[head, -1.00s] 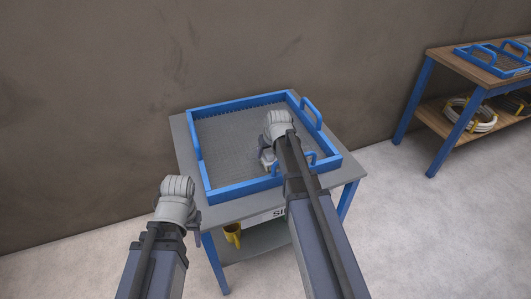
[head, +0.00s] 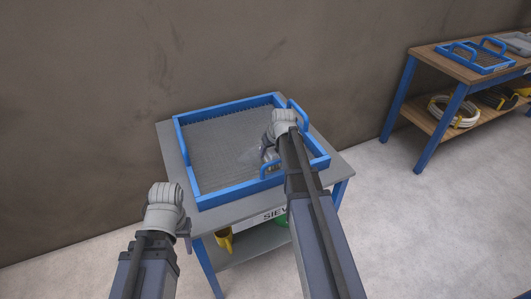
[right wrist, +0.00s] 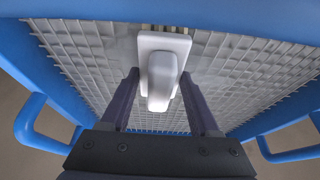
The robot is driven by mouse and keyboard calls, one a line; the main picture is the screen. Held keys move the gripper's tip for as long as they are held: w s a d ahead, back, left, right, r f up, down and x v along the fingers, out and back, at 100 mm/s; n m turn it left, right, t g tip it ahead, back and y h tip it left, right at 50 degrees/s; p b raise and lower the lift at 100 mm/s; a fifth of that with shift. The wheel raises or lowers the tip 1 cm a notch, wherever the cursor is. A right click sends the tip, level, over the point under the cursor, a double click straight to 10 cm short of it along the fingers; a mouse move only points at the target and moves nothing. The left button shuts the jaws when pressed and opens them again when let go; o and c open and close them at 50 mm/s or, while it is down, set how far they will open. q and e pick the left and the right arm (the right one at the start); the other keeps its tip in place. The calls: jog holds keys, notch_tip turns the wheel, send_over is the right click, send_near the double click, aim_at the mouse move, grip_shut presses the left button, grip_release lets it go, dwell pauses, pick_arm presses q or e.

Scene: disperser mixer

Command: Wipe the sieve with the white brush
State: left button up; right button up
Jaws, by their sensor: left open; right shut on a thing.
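The sieve (head: 235,192) is a square grey mesh in a blue frame with handles, lying on a grey table. My right gripper (head: 266,150) is over the right part of the mesh, inside the frame. It is shut on the white brush (right wrist: 160,72), whose handle shows between the fingers in the right wrist view. There the brush head is close over the mesh (right wrist: 95,60); I cannot tell whether it touches. In the head view the brush is mostly hidden by my right arm. My left gripper (head: 186,230) is open and empty, in front of the table's left corner.
The grey table (head: 170,150) has blue legs and a label on its front edge. A yellow object (head: 224,239) and a green one sit below its top. A wooden-topped bench (head: 425,55) at the right holds another blue-framed sieve (head: 478,57). A wall stands behind.

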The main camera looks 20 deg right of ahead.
jog(key=shift+d, duration=0.5)
jog(key=shift+d, duration=1.8)
jog(key=shift+d, duration=0.1)
jog(key=shift+d, duration=1.55)
jog(key=shift+w, duration=1.15)
jog(key=shift+a, duration=0.1)
